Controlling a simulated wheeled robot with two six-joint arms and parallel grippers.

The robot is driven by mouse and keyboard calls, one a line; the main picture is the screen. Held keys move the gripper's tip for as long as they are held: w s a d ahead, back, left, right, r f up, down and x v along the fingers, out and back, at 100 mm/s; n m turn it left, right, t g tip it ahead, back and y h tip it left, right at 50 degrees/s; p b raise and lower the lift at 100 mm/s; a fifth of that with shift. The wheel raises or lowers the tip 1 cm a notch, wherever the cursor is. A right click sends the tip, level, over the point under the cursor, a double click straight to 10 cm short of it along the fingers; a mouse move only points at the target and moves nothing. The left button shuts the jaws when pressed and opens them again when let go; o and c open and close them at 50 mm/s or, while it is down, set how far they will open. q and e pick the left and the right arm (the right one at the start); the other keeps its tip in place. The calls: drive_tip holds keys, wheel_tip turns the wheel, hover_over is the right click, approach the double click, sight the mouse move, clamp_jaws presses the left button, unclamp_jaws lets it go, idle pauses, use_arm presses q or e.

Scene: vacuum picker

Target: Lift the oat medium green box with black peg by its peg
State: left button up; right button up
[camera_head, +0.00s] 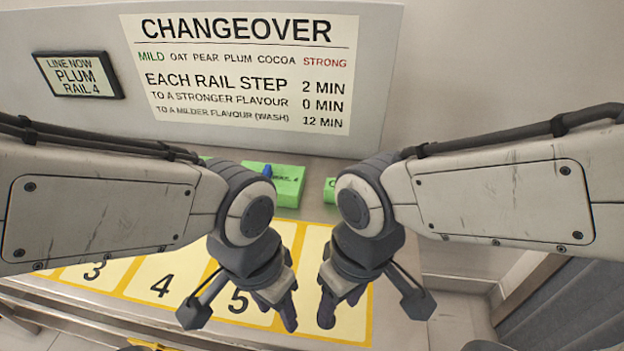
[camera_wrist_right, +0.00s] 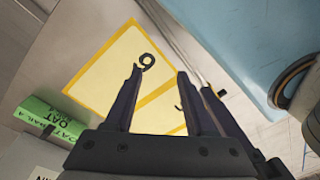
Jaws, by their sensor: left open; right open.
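A green box (camera_wrist_right: 52,119) with a label reading OAT lies at the left edge of the right wrist view, with a small dark peg (camera_wrist_right: 47,131) at its lower side. In the head view a green box (camera_head: 330,191) shows only as a sliver beside my right arm; its label is hidden, so I cannot tell if it is the same box. My right gripper (camera_head: 340,304) is open and empty over the numbered cards, apart from the boxes; its fingers show in the right wrist view (camera_wrist_right: 160,80). My left gripper (camera_head: 279,308) is open and empty close beside it.
Another green box (camera_head: 288,187) with a blue peg (camera_head: 267,171) stands behind the grippers. My left arm covers most of a further green piece (camera_head: 205,158). Yellow-bordered numbered cards (camera_head: 160,286) run along the front. A CHANGEOVER sign (camera_head: 245,70) and a small plaque (camera_head: 77,75) reading PLUM RAIL 4 are behind.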

drive_tip(key=w+r+m+p, duration=0.3)
drive_tip(key=w, duration=0.9)
drive_tip(key=w+r+m+p, duration=0.2)
drive_tip(key=w+r+p, duration=0.1)
drive_tip(key=w, duration=0.9)
drive_tip(key=w+d+f+m+h+p, duration=0.1)
drive_tip(key=w+d+f+m+p, duration=0.25)
drive_tip(key=w+d, duration=0.7)
drive_tip(key=shift+m, duration=0.35)
drive_tip(key=f, duration=0.1)
drive_tip(key=w+f, duration=0.1)
drive_tip(key=f, duration=0.1)
drive_tip(key=w+f+p, duration=0.1)
drive_tip(key=shift+w+a+f, duration=0.2)
drive_tip(key=shift+w+f, duration=0.05)
drive_tip(key=shift+f, duration=0.4)
drive_tip(key=f, duration=0.1)
drive_tip(key=f+p, duration=0.2)
drive_tip(key=f, duration=0.1)
drive_tip(key=shift+s+a, duration=0.1)
drive_tip(key=shift+a, duration=0.2)
drive_tip(key=shift+f+p, duration=0.3)
drive_tip(key=shift+f, duration=0.35)
clamp_jaws()
